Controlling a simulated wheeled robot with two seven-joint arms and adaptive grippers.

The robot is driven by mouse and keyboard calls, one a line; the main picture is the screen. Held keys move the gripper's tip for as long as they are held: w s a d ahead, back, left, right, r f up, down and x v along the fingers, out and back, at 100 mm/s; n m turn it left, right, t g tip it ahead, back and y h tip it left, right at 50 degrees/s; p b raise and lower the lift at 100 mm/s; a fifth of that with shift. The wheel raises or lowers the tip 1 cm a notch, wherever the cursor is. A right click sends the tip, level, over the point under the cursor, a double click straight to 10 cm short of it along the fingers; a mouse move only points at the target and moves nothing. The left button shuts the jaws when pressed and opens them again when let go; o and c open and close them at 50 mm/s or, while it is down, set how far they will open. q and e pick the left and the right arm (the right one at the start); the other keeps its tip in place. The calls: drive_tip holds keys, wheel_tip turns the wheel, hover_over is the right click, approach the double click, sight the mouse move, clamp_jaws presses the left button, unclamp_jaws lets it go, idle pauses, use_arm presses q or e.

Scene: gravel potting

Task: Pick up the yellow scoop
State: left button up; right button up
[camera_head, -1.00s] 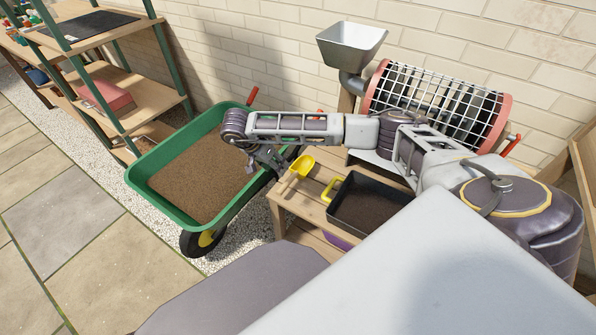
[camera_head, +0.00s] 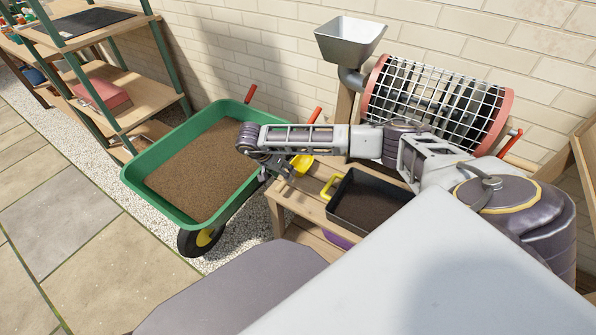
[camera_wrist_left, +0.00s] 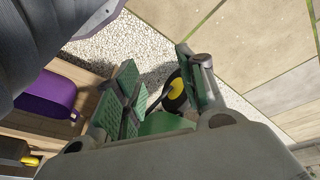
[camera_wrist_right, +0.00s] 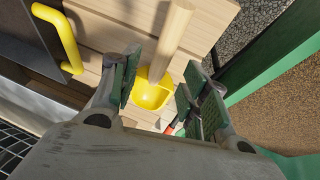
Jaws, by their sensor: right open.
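The yellow scoop (camera_head: 302,164) lies on the wooden bench (camera_head: 283,190), its bowl partly behind my right arm in the head view. In the right wrist view the scoop's yellow bowl (camera_wrist_right: 152,92) and pale wooden handle (camera_wrist_right: 173,40) show just beyond and between the fingers. My right gripper (camera_wrist_right: 160,82) is open, with nothing held. My left gripper (camera_wrist_left: 165,85) is open and empty, and shows only in the left wrist view.
A black tray of dark soil (camera_head: 370,200) with a yellow handle (camera_head: 329,186) stands right of the scoop. A green wheelbarrow (camera_head: 150,200) of brown gravel stands close left of the bench. A mesh drum (camera_head: 435,95) and grey hopper (camera_head: 349,42) stand behind.

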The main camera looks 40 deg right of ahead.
use_arm(q)
drive_tip(key=shift+s+r, duration=0.15)
use_arm(e)
drive_tip(key=shift+d+f, duration=0.1)
drive_tip(key=shift+f, duration=0.1)
drive_tip(key=shift+f, duration=0.1)
drive_tip(key=shift+d+f+b, duration=0.3)
drive_tip(key=shift+f, duration=0.25)
drive_tip(key=b+x, duration=0.1)
drive_tip(key=x, duration=0.2)
drive_tip(key=shift+d+f, duration=0.1)
drive_tip(key=shift+f, duration=0.05)
drive_tip(key=shift+d+f, duration=0.1)
drive_tip(key=shift+f, duration=0.05)
use_arm(q)
drive_tip(key=shift+s+d+r, duration=0.1)
drive_tip(key=shift+d+r, duration=0.05)
drive_tip(key=shift+r, duration=0.3)
drive_tip(key=shift+s+d+r, duration=0.1)
drive_tip(key=shift+r, duration=0.35)
drive_tip(key=shift+w+t, duration=0.15)
drive_tip(key=shift+t, duration=0.15)
use_arm(e)
drive_tip(key=shift+c, duration=0.3)
use_arm(q)
drive_tip(key=shift+w+r, duration=0.2)
drive_tip(key=shift+w, duration=0.1)
use_arm(e)
clamp_jaws()
